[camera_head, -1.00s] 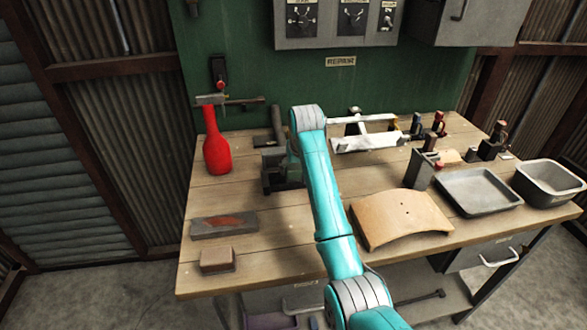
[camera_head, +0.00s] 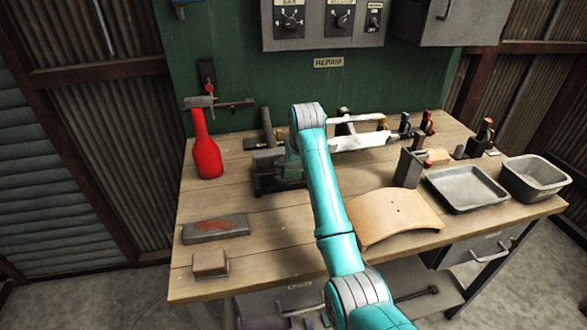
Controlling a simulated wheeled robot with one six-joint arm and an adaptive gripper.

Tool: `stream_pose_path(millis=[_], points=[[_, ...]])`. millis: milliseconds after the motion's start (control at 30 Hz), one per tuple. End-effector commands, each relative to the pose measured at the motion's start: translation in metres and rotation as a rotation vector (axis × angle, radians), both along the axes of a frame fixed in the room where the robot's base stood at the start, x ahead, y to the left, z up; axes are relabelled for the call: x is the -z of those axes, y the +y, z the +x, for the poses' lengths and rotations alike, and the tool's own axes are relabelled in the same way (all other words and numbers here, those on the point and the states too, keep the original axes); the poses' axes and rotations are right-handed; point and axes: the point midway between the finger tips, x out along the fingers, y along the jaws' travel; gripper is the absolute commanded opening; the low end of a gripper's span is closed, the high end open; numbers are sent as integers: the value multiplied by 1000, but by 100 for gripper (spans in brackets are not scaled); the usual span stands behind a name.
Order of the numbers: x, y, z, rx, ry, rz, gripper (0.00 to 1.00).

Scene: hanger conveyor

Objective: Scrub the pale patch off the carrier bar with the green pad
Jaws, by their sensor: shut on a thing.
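My arm reaches up from the lower right over the workbench (camera_head: 280,235) and bends near the bench's back middle. My gripper is not visible; the arm appears to hide it. A pale horizontal bar (camera_head: 356,119) runs just right of the arm's bend, above a whitish piece (camera_head: 360,142); I cannot tell whether either is the carrier bar. No separate pale patch can be made out. I see no green pad. A dark vise-like block (camera_head: 268,181) stands left of the arm, partly covered by it.
A red bottle (camera_head: 206,157) and a hammer (camera_head: 266,126) are at the back left. A grey block with a reddish patch (camera_head: 215,229) and a brown block (camera_head: 210,263) lie front left. A curved tan plate (camera_head: 395,217), tray (camera_head: 467,187) and tub (camera_head: 538,178) occupy the right.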

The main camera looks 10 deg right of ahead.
Motion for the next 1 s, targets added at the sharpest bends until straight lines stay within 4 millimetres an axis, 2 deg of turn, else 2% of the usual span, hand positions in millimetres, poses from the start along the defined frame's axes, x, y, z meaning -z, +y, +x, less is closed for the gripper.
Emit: stream_pose_path(millis=[33, 167, 367, 467, 600, 1000], points=[[1, -17, -2, 23, 13, -17, 41], [-10, -17, -2, 24, 12, -16, 40], [-25, -17, -2, 24, 15, -16, 29], [-34, -18, -2, 24, 16, -16, 20], [-43, -18, -2, 25, 16, -16, 0], [-47, -18, -2, 26, 14, -15, 0]])
